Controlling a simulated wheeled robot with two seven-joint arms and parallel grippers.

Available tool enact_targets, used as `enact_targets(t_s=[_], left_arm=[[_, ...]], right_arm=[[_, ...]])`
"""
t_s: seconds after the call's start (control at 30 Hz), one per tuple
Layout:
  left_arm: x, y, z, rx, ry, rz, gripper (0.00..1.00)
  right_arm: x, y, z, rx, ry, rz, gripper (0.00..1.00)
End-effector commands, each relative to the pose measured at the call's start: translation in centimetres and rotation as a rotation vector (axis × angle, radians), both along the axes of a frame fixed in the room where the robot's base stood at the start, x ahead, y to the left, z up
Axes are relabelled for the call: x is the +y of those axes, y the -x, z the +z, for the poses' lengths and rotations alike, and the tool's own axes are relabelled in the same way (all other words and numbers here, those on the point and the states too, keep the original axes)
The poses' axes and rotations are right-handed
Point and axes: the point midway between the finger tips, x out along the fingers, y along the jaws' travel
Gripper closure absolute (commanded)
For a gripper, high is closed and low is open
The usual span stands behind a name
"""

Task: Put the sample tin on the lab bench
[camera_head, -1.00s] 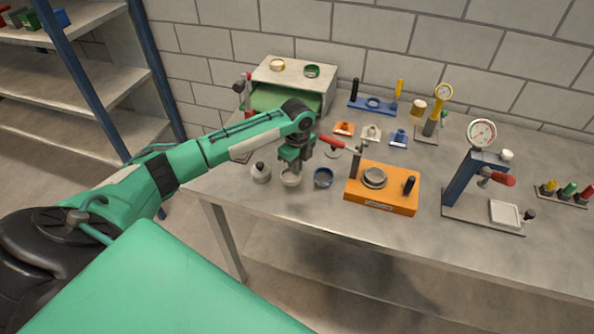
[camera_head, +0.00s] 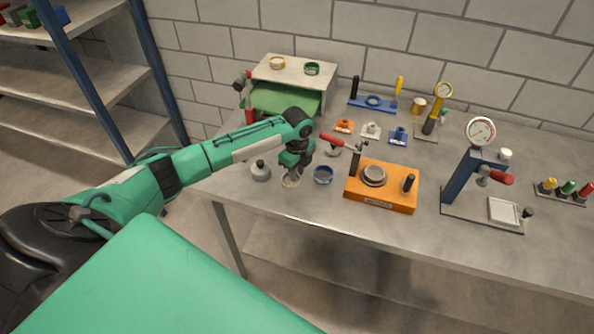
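A small round pale grey tin (camera_head: 291,182) stands on the lab bench (camera_head: 275,220) near its front left edge; I take it as the sample tin. My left gripper (camera_head: 292,174) points down right at this tin, its fingers at the rim and partly hiding it. Whether the fingers are closed on the tin is too small to tell. A similar tin with a blue rim (camera_head: 323,175) stands just right of it. Yellow-ringed (camera_head: 277,63) and green-ringed (camera_head: 312,69) tins sit on a raised box at the back. My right gripper is not in view.
A grey knobbed weight (camera_head: 260,171) stands close left of the gripper. An orange fixture (camera_head: 382,188) with a red-handled lever (camera_head: 333,138) is to the right. A gauge press (camera_head: 478,165) stands farther right. The bench front strip is clear.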

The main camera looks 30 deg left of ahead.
Motion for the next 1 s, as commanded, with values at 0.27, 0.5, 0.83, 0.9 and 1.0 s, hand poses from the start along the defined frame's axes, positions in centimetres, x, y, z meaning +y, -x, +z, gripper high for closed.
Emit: enact_targets(t_s=[0.27, 0.5, 0.83, 0.9, 1.0], left_arm=[[0.0, -0.2, 4.1, -0.006, 0.000, -0.001, 0.77], [0.0, -0.1, 9.2, -0.004, 0.000, -0.001, 0.77], [0.0, -0.1, 12.1, -0.001, 0.001, 0.000, 0.77], [0.0, 0.0, 12.2, 0.000, 0.001, 0.000, 0.77], [0.0, 0.0, 12.2, 0.000, 0.001, 0.000, 0.77]], right_arm=[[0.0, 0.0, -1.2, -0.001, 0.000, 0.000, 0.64], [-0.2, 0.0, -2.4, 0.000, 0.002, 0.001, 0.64], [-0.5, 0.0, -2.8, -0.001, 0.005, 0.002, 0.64], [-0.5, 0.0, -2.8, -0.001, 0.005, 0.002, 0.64], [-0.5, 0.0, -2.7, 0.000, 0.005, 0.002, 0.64]])
